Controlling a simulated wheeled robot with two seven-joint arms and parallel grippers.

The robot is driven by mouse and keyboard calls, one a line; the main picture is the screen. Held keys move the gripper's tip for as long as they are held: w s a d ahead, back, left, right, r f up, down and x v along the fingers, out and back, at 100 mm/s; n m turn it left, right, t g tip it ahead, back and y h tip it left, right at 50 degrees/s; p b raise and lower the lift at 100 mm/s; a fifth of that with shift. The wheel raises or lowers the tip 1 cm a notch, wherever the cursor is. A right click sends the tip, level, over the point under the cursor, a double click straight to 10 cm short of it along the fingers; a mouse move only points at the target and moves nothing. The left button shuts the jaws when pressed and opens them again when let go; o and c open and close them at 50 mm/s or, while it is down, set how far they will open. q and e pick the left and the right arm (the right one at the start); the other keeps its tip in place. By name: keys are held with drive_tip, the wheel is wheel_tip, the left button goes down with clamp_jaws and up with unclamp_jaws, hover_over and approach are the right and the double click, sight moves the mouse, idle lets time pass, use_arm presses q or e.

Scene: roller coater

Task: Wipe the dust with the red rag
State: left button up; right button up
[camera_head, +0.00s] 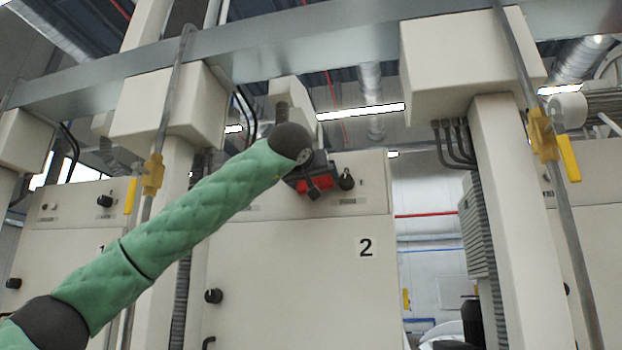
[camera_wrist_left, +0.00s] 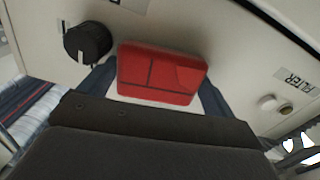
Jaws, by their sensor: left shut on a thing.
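The red rag (camera_head: 316,187) shows as a small red patch at the end of my left arm, in front of the upper panel of the cabinet marked 2 (camera_head: 300,260). In the left wrist view the rag (camera_wrist_left: 160,75) is a folded red block between the dark fingers of my left gripper (camera_wrist_left: 158,88). The gripper (camera_head: 312,184) is shut on the rag, close to the pale panel (camera_wrist_left: 228,60). I cannot tell whether the rag touches the panel. No dust can be made out. My right gripper is not in view.
A black knob (camera_head: 346,180) sits just right of the rag; a black knob (camera_wrist_left: 88,41) also shows left of it in the wrist view. A FILTER label (camera_wrist_left: 294,80) and small round buttons (camera_wrist_left: 267,103) are at the right. Pipes with yellow valves (camera_head: 543,135) stand beside the cabinets.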

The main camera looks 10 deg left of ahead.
use_arm(q)
drive_tip(key=a, duration=0.6)
drive_tip(key=shift+w+a, duration=0.15)
drive_tip(key=shift+a, duration=0.2)
idle(0.4)
drive_tip(key=shift+f, duration=0.1)
drive_tip(key=s+b, duration=0.1)
drive_tip(key=s, duration=0.5)
idle(0.4)
drive_tip(key=shift+s+b, duration=0.15)
drive_tip(key=shift+b, duration=0.2)
drive_tip(key=s, duration=0.2)
drive_tip(key=shift+s+a+b, duration=0.1)
drive_tip(key=shift+s+b, duration=0.25)
